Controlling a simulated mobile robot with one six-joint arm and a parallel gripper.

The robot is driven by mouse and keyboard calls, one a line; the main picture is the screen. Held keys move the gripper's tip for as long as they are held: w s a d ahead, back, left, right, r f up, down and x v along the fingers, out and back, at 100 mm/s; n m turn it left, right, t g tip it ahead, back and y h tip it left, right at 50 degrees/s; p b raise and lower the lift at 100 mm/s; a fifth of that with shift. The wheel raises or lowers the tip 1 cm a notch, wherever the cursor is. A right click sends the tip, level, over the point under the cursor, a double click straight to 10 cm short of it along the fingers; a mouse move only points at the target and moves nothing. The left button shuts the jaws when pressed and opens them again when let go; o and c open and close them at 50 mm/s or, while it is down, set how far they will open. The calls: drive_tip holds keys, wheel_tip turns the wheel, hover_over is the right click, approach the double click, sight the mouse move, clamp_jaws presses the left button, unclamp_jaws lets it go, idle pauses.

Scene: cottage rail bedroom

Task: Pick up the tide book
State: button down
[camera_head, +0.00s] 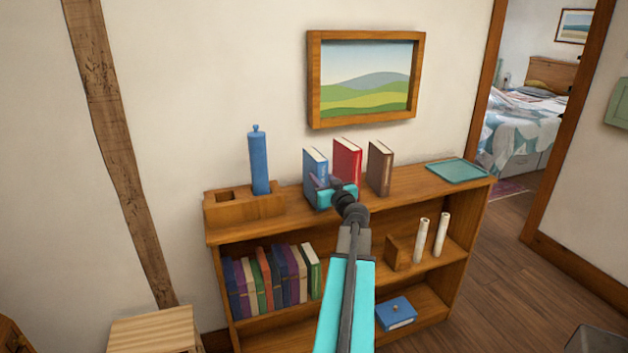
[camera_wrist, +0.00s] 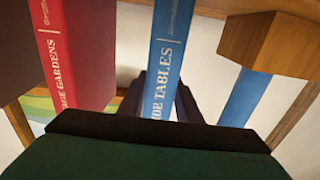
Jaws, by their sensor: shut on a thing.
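The tide book is a blue upright book (camera_head: 313,160) on the top of the wooden bookcase, left of a red book. In the wrist view its blue spine (camera_wrist: 166,50) shows white lettering, "TABLES", with the word before it partly covered. My gripper (camera_head: 322,186) is at the book's front, low on the spine, with its jaws shut on it. In the wrist view the dark fingers (camera_wrist: 160,106) lie on either side of the spine. The book's lower front is partly hidden by my gripper in the head view. I cannot tell whether it is clear of the shelf.
The red book (camera_head: 346,162) and a brown book (camera_head: 380,168) stand to the right. A wooden block (camera_head: 240,210) holding a blue cylinder (camera_head: 259,163) stands left. A teal tray (camera_head: 460,170) lies at the right end. A framed picture (camera_head: 314,82) hangs above.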

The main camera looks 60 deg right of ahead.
drive_tip(key=shift+r, duration=0.15)
drive_tip(key=shift+r+b, duration=0.65)
drive_tip(key=shift+r, duration=0.95)
drive_tip(key=b, duration=0.7)
approach(323, 171)
drive_tip(key=s+d+r, duration=0.1)
drive_tip(key=s, duration=0.3)
drive_tip(key=shift+s+a+r+b, duration=0.15)
drive_tip(key=shift+s+b, duration=0.15)
drive_tip(key=shift+b, duration=0.35)
drive_tip(key=shift+s+r, duration=0.1)
